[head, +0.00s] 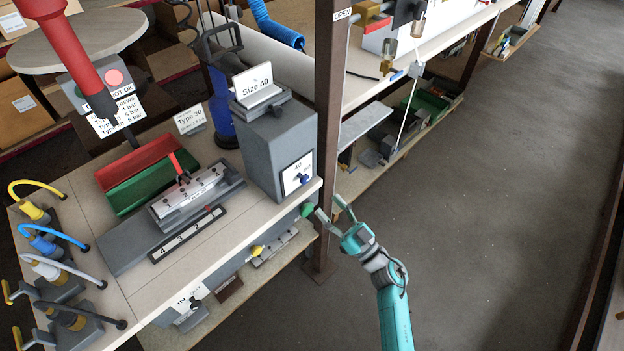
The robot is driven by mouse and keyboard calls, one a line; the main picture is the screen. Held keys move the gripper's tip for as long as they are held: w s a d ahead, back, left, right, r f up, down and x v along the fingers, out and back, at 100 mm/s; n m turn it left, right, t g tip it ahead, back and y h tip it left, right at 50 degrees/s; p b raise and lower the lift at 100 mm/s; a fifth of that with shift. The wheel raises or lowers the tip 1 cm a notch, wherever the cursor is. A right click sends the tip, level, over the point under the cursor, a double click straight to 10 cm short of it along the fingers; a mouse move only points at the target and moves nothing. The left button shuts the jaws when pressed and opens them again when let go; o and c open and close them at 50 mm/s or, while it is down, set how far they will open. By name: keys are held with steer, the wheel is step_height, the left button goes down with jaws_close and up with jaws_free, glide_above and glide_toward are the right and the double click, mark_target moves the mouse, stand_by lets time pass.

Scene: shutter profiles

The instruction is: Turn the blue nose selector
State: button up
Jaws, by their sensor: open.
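The blue nose selector (304,179) is a small blue knob on a white dial plate (293,174). The plate is on the front face of a grey box (270,150) at the bench's right end, with a "Size 40" card on top. The marks on the plate are too small to read surely. My gripper (328,205) is open and empty, below and to the right of the selector. Its fingers point up and left towards the bench corner and are apart from the selector.
A green knob (307,210) is on the bench edge, close by my left finger. A brown upright post (327,120) stands just behind the gripper. A yellow knob (256,251) is further left along the edge. The grey floor (490,200) to the right is clear.

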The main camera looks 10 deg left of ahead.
mark_target(306, 181)
steer(key=x, duration=0.9)
steer(key=shift+a+r, duration=0.1)
steer(key=shift+r, duration=0.05)
jaws_close()
